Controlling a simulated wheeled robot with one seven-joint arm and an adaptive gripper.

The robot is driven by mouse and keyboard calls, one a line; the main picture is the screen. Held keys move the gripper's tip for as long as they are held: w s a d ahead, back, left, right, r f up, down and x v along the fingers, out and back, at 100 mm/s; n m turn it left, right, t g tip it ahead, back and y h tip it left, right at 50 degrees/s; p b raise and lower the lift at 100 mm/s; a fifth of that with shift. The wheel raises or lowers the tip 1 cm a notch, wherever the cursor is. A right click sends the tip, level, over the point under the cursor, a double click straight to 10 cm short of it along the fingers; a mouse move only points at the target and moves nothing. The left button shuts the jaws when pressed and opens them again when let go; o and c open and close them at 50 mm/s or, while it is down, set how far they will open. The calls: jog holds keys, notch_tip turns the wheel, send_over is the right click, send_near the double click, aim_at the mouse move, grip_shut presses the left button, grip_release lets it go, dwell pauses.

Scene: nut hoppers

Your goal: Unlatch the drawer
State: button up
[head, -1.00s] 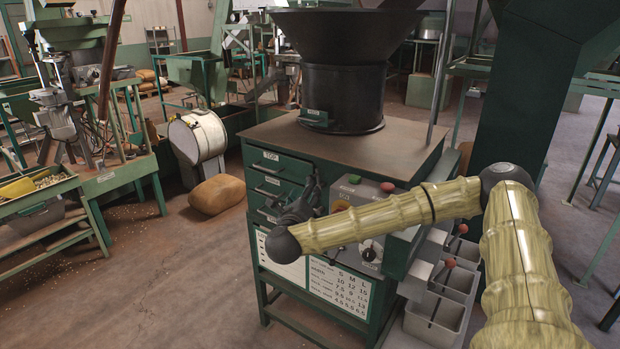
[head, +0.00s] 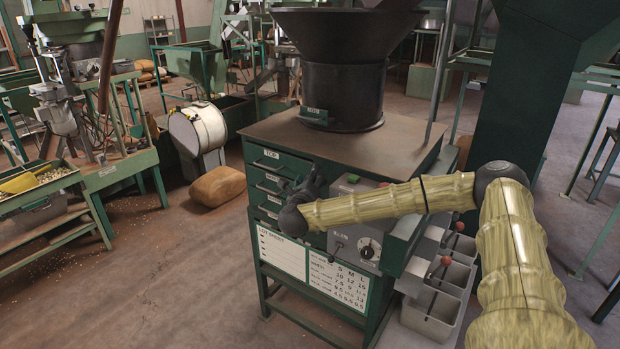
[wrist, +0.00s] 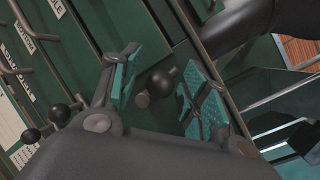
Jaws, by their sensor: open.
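The green cabinet's stacked drawers, the uppermost labelled TOP (head: 271,154), show at its front left in the head view. My gripper (head: 314,180) is beside their right edge and hides part of the front. In the wrist view my gripper (wrist: 158,84) is open, its teal-padded fingers on either side of a black ball knob (wrist: 165,79) with a short pale stub. The knob sits between the fingers, with gaps showing. Two more black knobs (wrist: 60,114) show at the left, near labelled drawer fronts with bar handles. Which drawer the middle knob belongs to I cannot tell.
A control panel (head: 350,240) with buttons and a dial is right of the drawers, partly behind my arm. A black hopper (head: 343,90) stands on the cabinet top. Grey bins (head: 432,312) hang at the right side. Open floor lies to the left.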

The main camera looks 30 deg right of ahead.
jog(key=shift+c, duration=0.3)
grip_shut()
jog(key=shift+f, duration=0.1)
jog(key=b, duration=0.2)
jog(key=shift+s+f+m+b, duration=0.1)
jog(key=shift+f+m+b, duration=0.05)
jog(key=shift+m+b, duration=0.2)
jog(key=b, duration=0.2)
jog(key=m+b, duration=0.1)
jog(key=b, duration=0.1)
jog(key=shift+s+d+t+b, duration=0.15)
jog(key=shift+s+t+b, duration=0.15)
jog(key=shift+b, duration=0.1)
jog(key=shift+r+m+h+b, duration=0.2)
jog(key=shift+m+h+b, duration=0.15)
jog(key=shift+b, duration=0.25)
jog(key=shift+o, duration=0.3)
grip_release()
